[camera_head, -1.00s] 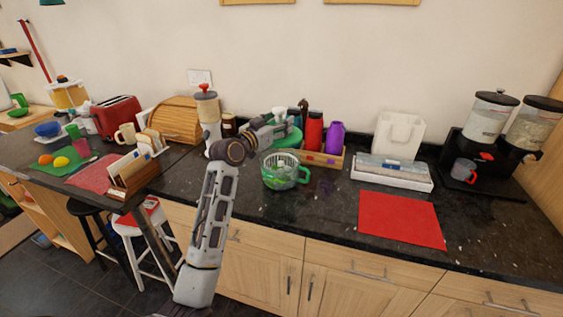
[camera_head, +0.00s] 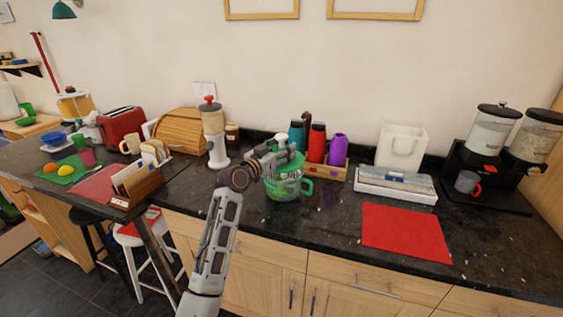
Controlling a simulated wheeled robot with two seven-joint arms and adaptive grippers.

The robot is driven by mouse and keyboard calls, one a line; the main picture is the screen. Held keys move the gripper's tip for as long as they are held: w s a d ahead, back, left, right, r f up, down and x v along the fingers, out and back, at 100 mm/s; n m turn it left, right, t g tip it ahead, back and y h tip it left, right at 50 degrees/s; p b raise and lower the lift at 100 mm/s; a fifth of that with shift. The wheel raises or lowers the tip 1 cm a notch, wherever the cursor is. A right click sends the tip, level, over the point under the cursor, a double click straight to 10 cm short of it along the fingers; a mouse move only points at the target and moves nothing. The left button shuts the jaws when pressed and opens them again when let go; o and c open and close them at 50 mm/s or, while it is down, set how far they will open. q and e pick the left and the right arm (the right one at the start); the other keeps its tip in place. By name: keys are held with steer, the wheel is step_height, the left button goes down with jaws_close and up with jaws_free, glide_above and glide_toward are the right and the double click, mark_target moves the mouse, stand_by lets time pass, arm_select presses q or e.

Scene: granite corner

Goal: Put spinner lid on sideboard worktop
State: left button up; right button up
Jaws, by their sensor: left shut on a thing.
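The green spinner lid (camera_head: 291,168) is at the top of the clear salad spinner bowl with the green handle (camera_head: 287,191), in the middle of the dark worktop (camera_head: 335,215). I cannot tell whether the lid rests on the bowl's rim or hangs just above it. My left gripper (camera_head: 280,156) reaches in from the left and is shut on the lid's top, hiding part of it. My right gripper is not in view.
A wooden caddy (camera_head: 335,171) with bottles stands just behind the bowl. A red mat (camera_head: 404,232) lies bare at the right. A white tray (camera_head: 396,189) and the cereal dispensers (camera_head: 490,140) stand behind it. A mill (camera_head: 214,135) stands to the left.

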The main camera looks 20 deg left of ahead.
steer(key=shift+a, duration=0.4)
arm_select(q)
step_height(320, 180, down, 3)
steer(key=shift+f, duration=0.5)
steer(key=shift+s+f, duration=0.1)
steer(key=shift+f, duration=0.2)
steer(key=o, duration=0.8)
steer(key=shift+f, duration=0.1)
steer(key=o, duration=0.4)
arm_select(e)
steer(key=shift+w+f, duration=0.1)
